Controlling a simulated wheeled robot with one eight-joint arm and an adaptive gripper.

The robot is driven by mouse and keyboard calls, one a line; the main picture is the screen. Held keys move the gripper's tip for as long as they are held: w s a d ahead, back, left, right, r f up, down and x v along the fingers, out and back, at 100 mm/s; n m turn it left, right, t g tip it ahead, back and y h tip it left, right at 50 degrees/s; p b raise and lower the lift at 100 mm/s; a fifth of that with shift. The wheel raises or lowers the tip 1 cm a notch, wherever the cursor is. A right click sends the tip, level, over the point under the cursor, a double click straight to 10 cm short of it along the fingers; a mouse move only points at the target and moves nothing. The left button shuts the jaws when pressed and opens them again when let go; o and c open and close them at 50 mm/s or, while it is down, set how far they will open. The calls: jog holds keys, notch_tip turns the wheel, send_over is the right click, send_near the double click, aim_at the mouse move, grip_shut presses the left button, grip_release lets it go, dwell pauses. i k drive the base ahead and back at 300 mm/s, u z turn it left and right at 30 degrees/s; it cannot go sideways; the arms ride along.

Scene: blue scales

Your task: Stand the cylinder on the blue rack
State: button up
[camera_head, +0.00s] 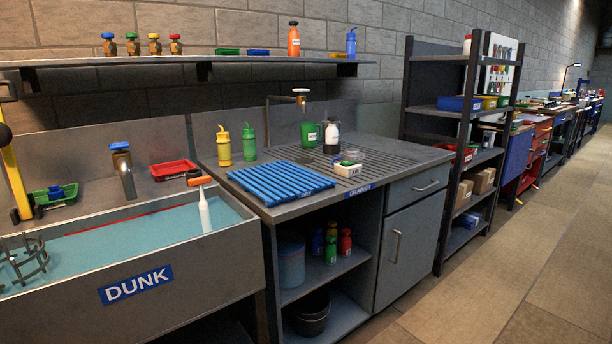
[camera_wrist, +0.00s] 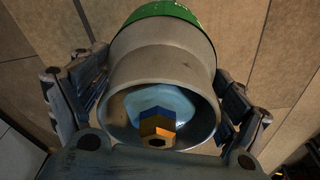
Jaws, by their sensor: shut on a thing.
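The cylinder (camera_wrist: 165,58) fills the middle of the wrist view. It is grey with a green section at its far end, and an open collar faces the camera with a blue and gold valve (camera_wrist: 157,127) inside it. My gripper (camera_wrist: 155,98) has one finger on each side of the cylinder and is shut on it. The floor shows behind. The blue rack (camera_head: 282,179) is a slatted mat lying flat on the steel counter in the head view, and its top is bare. My gripper and the cylinder are not visible in the head view.
Yellow (camera_head: 223,147) and green (camera_head: 248,142) bottles stand behind the rack. A wall shelf (camera_head: 190,60) runs above.

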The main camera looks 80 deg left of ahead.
aim_at(289, 182)
jog(key=u, duration=0.15)
jog(key=k, duration=0.85)
jog(key=u, duration=1.85)
jog(key=i, duration=0.5)
jog(key=u, duration=0.05)
